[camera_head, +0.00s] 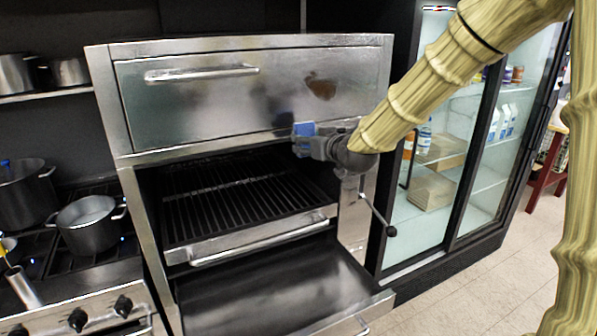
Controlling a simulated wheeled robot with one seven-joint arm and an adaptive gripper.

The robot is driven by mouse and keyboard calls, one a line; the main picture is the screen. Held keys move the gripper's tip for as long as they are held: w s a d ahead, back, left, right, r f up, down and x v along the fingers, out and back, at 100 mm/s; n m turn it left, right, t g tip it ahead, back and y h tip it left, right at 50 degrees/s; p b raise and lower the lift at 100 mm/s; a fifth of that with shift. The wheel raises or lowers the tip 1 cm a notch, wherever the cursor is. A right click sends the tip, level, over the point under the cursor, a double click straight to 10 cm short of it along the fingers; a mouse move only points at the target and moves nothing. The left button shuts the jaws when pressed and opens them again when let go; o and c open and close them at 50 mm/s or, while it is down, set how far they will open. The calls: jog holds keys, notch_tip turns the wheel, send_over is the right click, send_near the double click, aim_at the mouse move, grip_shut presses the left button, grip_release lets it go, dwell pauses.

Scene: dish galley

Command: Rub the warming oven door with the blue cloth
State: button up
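The warming oven is a steel cabinet with a shut upper door (190,104) that has a bar handle. A brown smudge (321,87) marks the right part of this door. My gripper (304,142) is at the door's lower right edge, below and left of the smudge. It is shut on the blue cloth (304,129), a small folded patch at its fingertips. I cannot tell whether the cloth touches the door. My gripper and wrist hide part of the frame under the door.
Below is an open compartment with a black rack (225,195) and a lowered flap (270,285) jutting forward. A stove with pots (90,225) stands left. A glass-door fridge (480,130) stands right. The tiled floor (480,290) is clear at lower right.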

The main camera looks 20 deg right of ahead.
aim_at(315, 93)
jog(key=d+r+t+p, duration=0.2)
jog(key=d+r+t, duration=0.15)
jog(key=r, duration=0.75)
jog(key=shift+g, duration=0.35)
jog(key=shift+w+p, duration=0.45)
jog(key=shift+w, duration=2.1)
jog(key=shift+w, duration=0.95)
jog(key=shift+d+b, duration=0.3)
jog(key=shift+d, duration=1.6)
jog(key=shift+w+d, duration=0.15)
jog(key=shift+d, duration=1.65)
jog(key=shift+w+d, duration=0.1)
jog(key=shift+d, duration=1.9)
jog(key=shift+s+a+b, duration=0.2)
jog(key=shift+a+b, duration=1.6)
jog(key=shift+a, duration=2.15)
